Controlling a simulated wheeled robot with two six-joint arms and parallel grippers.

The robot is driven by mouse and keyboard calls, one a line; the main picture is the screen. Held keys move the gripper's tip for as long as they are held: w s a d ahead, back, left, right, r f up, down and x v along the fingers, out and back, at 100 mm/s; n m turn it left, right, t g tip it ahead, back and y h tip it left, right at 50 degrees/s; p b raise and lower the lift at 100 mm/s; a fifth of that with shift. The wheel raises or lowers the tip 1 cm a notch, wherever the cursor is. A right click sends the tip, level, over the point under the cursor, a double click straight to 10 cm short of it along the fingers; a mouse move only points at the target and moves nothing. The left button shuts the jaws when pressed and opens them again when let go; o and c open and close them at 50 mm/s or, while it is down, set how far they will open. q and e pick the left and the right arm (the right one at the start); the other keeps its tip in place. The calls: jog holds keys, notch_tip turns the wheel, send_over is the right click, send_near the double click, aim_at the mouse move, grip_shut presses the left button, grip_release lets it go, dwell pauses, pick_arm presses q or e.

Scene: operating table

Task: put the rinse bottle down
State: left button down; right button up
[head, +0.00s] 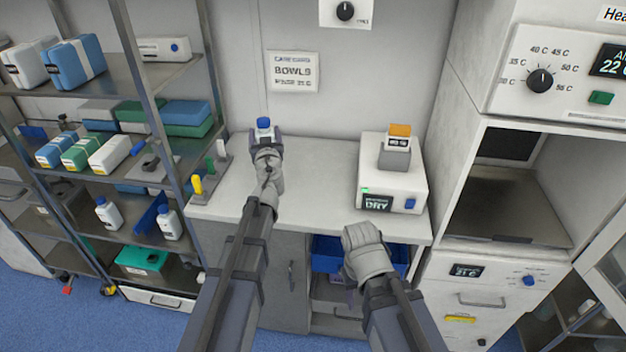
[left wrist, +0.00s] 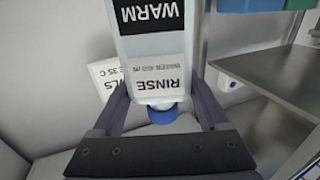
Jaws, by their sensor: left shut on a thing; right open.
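The rinse bottle (left wrist: 155,55) is pale with a blue cap and labels reading RINSE and WARM. In the left wrist view it sits between the two dark fingers of my left gripper (left wrist: 163,92), which is shut on it. In the head view only the blue cap (head: 263,122) shows clearly, above my left gripper (head: 266,142) at the back of the white counter (head: 315,178). My gripper hides most of the body, and I cannot tell whether its base touches the counter. My right gripper (head: 361,236) is at the counter's front edge, its fingers mostly hidden, and looks empty.
A white device (head: 392,180) labelled DRY stands on the counter's right. A small rack with yellow and green handles (head: 197,186) is at its left end. Metal shelves (head: 130,80) stand left, an open warming cabinet (head: 510,200) right. The counter's middle is clear.

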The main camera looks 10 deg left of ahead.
pick_arm(q)
jog(key=shift+d+r+y+p, duration=0.3)
jog(key=shift+d+r, duration=0.2)
jog(key=shift+r, duration=0.3)
jog(key=shift+s+d+r, duration=0.15)
jog(key=shift+d, duration=0.05)
jog(key=shift+a+f+n+y+b, duration=0.1)
jog(key=shift+f+n+y+b, duration=0.25)
jog(key=shift+f, duration=0.2)
notch_tip(320, 180, down, 6)
jog(key=b, duration=0.5)
jog(key=shift+r+b, duration=0.25)
jog(key=shift+b, duration=0.05)
pick_arm(e)
notch_tip(320, 180, down, 5)
jog(key=shift+r, duration=0.15)
pick_arm(q)
notch_tip(320, 180, down, 4)
jog(key=b, duration=0.4)
jog(key=shift+r, duration=0.2)
pick_arm(e)
notch_tip(320, 180, down, 4)
jog(key=shift+r, duration=0.15)
pick_arm(q)
jog(key=shift+f, duration=0.15)
